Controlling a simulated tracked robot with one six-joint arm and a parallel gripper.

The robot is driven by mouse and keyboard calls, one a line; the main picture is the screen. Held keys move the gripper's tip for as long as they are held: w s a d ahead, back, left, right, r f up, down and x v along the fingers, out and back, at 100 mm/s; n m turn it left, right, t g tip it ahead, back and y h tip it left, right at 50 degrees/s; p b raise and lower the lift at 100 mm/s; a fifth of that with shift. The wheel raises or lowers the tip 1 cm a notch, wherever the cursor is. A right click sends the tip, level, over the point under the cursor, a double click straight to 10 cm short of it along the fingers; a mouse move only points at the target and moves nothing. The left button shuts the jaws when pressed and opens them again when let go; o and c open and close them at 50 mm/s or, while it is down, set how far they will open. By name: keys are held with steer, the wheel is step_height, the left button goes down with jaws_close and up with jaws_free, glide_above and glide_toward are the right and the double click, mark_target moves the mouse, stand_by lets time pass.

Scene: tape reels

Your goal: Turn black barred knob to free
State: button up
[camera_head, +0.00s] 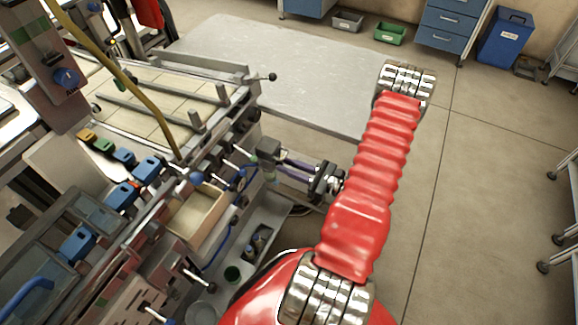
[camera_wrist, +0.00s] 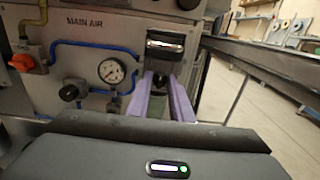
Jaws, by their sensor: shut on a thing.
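My gripper (camera_head: 279,160) reaches leftward to the side of the machine, its purple fingers level with a grey block (camera_head: 268,147). In the wrist view the two purple fingers (camera_wrist: 160,80) point at the front panel. They are shut on a small dark thing (camera_wrist: 158,78) between their tips, which appears to be the black barred knob. The fingers hide most of it, so its bar and angle cannot be read. A grey block with a bright band (camera_wrist: 165,42) sits just above it.
Left of my fingers, the "MAIN AIR" panel (camera_wrist: 105,22) carries a pressure gauge (camera_wrist: 112,71), blue tubing (camera_wrist: 95,45), another black knob (camera_wrist: 68,92) and an orange-red knob (camera_wrist: 20,62). Several levers stick out of the machine near my arm. The floor (camera_head: 480,180) on the right is clear.

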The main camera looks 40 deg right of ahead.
jaws_close()
steer(key=shift+m, duration=0.4)
steer(key=m, duration=1.7)
steer(key=shift+d+f, duration=0.2)
steer(key=shift+d, duration=0.1)
steer(key=shift+m, duration=0.3)
steer(key=o, duration=0.7)
jaws_free()
steer(key=shift+a, duration=0.1)
steer(key=shift+c, duration=0.2)
